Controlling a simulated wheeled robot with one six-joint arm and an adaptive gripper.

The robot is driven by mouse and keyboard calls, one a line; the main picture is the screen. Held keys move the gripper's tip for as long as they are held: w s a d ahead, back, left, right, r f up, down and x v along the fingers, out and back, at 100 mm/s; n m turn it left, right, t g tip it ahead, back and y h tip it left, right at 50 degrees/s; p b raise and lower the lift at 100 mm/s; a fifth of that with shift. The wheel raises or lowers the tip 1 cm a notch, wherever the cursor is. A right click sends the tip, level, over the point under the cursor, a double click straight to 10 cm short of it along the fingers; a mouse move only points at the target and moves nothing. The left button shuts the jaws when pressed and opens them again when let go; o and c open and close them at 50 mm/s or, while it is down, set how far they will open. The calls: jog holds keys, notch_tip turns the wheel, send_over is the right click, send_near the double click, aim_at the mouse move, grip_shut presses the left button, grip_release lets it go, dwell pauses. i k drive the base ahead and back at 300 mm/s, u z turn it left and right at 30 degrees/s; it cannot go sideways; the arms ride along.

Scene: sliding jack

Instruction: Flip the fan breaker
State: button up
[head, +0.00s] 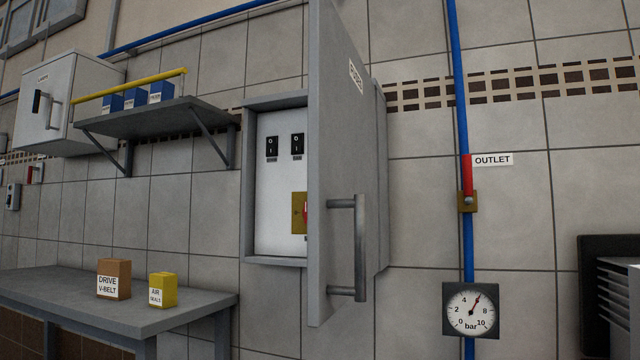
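A grey wall cabinet (248,190) has its door (335,130) swung open toward me. Inside, on a white panel (272,205), sit two black breakers side by side, a left one (271,147) and a right one (297,144). Each is marked O and I and has a small label below, too small to read, so I cannot tell which is the fan breaker. Below them is a yellow plate with a red part (299,213), partly hidden by the door. The door hides the right part of the interior. My gripper is not in view.
The door's bar handle (360,248) sticks out. A grey bench (190,312) at lower left holds a brown box (114,280) and a yellow box (163,289). A shelf (165,118) is left of the cabinet. A blue pipe (460,90) and gauge (470,310) are to the right.

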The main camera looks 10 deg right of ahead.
aim_at(296, 139)
jog(key=k, duration=0.6)
jog(key=u, duration=0.7)
jog(key=i, duration=2)
jog(key=z, duration=0.55)
